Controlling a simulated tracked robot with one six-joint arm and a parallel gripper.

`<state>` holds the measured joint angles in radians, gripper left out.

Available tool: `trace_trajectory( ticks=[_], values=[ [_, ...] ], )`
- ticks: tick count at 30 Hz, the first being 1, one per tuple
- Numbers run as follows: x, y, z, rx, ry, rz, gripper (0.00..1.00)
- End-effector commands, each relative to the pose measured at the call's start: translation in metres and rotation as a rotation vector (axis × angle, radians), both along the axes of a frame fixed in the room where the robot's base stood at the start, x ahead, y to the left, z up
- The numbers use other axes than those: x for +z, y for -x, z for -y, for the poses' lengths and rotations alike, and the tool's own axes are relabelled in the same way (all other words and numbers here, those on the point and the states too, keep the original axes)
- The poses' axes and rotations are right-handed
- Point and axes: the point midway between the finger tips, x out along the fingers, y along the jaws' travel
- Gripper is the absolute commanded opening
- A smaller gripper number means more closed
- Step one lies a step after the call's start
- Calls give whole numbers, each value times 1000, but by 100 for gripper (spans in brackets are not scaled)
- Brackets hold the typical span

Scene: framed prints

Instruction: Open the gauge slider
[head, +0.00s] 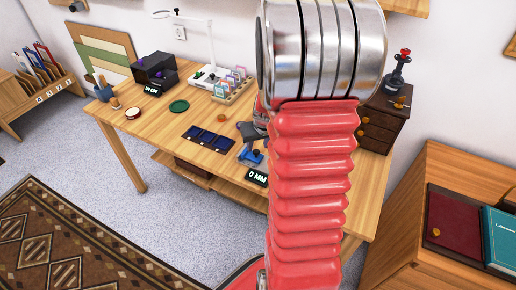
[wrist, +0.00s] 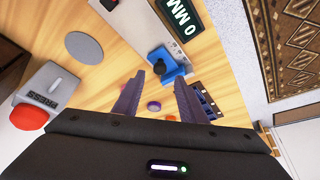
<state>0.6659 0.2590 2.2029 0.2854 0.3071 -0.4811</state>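The gauge slider is a small blue block (wrist: 172,66) with a round black knob (wrist: 158,67) on a grey rail, ahead of my fingertips in the wrist view. Its display (wrist: 186,20) reads 0 MM. In the head view the blue slider (head: 250,156) is near the table's front edge, with the display (head: 256,178) in front of it. My gripper (wrist: 160,80) is open, its two dark purplish fingers apart with nothing held. The fingertips appear close to the slider; I cannot tell whether they touch it. In the head view my red arm hides much of the gripper.
A blue compartment tray (head: 207,139) and a green disc (head: 179,106) lie left of the slider. A red PRESS button (wrist: 30,116) and a grey disc (wrist: 83,47) show in the wrist view. A drawer cabinet (head: 380,125) stands at the table's right.

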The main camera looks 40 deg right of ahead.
Motion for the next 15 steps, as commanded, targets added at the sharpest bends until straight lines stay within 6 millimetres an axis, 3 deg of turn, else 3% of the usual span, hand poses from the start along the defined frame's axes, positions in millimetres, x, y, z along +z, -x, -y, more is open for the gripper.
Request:
trace_trajectory(
  ticks=[9, 15],
  values=[
    [-31, -11, 5, -1, -2, -1, 38],
    [-42, -15, 7, -1, -1, -1, 38]
  ],
)
